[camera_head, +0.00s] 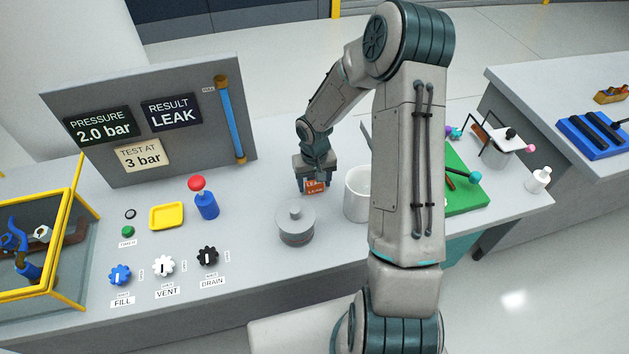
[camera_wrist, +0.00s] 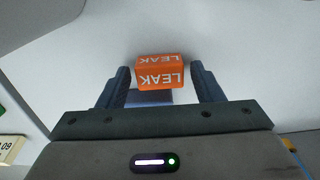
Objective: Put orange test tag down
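The orange test tag (camera_wrist: 160,76) is a small orange block with white "LEAK" lettering. In the wrist view it sits between the fingertips of my gripper (camera_wrist: 160,68), with a narrow gap showing on each side. My gripper is open around it. In the head view the tag (camera_head: 315,187) is low at the fingertips of my gripper (camera_head: 314,184), close to the grey bench top. Whether its underside touches the bench cannot be told.
A grey lidded pot (camera_head: 295,226) stands in front of the gripper, with a white cup (camera_head: 356,205) to its right. A panel (camera_head: 180,120) reading "RESULT LEAK" stands behind left.

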